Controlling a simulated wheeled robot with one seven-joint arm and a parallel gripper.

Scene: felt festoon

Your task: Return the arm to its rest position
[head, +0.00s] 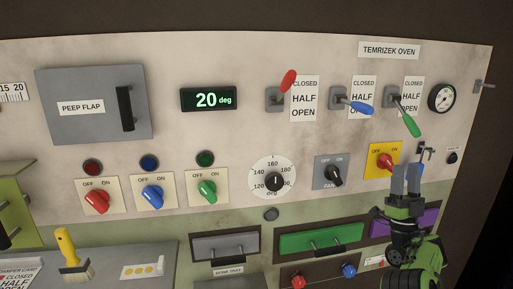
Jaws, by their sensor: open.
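My gripper (406,180) is at the lower right of the head view, on my green and black arm. Its two grey fingers point up and stand apart, with nothing visible between them. It appears in front of the panel, just below the yellow plate with a red OFF/ON knob (383,160). The fingers overlap the lower right part of that plate in the picture. I cannot tell how far they are from the panel. My arm hides part of the purple drawer front (430,220).
The oven panel (220,60) fills the view. Levers with red (288,81), blue (361,108) and green (411,125) handles stick out above my gripper. A green drawer (300,241) is left of my arm. A brush (72,250) is at lower left. Dark space lies right of the panel.

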